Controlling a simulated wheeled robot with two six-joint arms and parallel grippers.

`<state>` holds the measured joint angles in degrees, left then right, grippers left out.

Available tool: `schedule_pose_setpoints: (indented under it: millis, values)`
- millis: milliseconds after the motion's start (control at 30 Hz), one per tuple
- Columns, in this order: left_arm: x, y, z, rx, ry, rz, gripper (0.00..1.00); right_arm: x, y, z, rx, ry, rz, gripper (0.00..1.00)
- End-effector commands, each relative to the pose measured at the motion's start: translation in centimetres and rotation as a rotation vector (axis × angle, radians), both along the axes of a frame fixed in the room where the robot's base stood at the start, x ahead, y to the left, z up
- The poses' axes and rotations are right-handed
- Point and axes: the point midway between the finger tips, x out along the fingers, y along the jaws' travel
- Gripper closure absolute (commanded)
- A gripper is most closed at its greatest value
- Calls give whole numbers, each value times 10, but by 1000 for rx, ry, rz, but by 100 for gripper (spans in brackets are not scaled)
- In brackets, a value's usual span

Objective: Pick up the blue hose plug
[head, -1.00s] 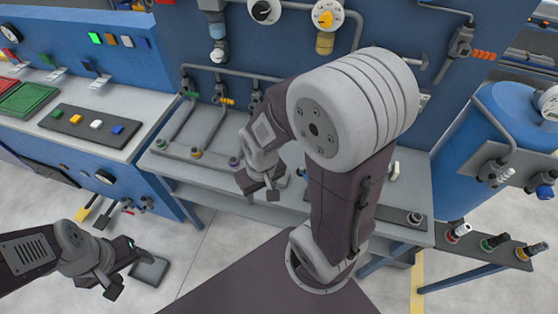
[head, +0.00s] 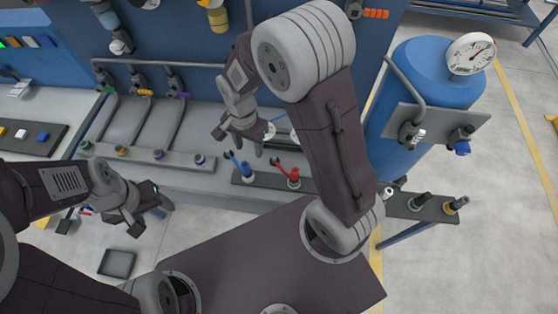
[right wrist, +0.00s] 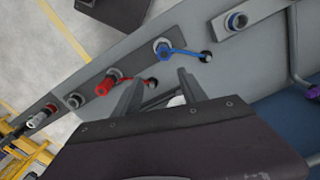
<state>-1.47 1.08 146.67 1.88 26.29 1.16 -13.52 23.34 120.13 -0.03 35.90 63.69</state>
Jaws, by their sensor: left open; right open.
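The blue hose plug (head: 246,172) stands on a dark plate at the front of the grey bench, with a blue strap running up to its left. In the right wrist view the blue plug (right wrist: 163,48) lies beyond the fingertips, its strap reaching a dark hole at the right. My right gripper (head: 240,143) is above and behind the plug in the head view. Its two fingers (right wrist: 157,84) are apart and empty, not touching the plug. My left gripper (head: 147,208) is open and empty, low at the left, away from the plug.
A red plug (head: 293,178) with a red strap stands close beside the blue one. Several ringed fittings line the bench edge to the left. A blue tank (head: 428,90) with a gauge (head: 472,53) stands to the right, with a bracket of capped fittings (head: 420,202) below.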

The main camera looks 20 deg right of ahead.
Motion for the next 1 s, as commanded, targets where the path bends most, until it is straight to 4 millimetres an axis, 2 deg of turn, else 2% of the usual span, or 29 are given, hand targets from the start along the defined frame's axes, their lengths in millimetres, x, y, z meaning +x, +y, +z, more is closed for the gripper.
schedule_pose_setpoints:
  millis: [167, 400, 600, 800, 1000]
  values:
    - [0, 0, 1, 0, 0, 1, 36, -4, 5, -4, -3, 12, 20, 51]
    - [0, 0, 3, 0, 0, 1, 36, -5, 5, -37, -4, 15, 19, 51]
    - [0, 0, 4, 0, 0, 0, 36, -5, 6, -47, -3, 14, 19, 51]
    - [0, 0, 8, 0, 0, 1, 36, -6, 7, -83, -4, 15, 19, 51]
    - [0, 0, 8, 0, 0, 1, 36, -5, 7, -93, -2, 10, 19, 51]
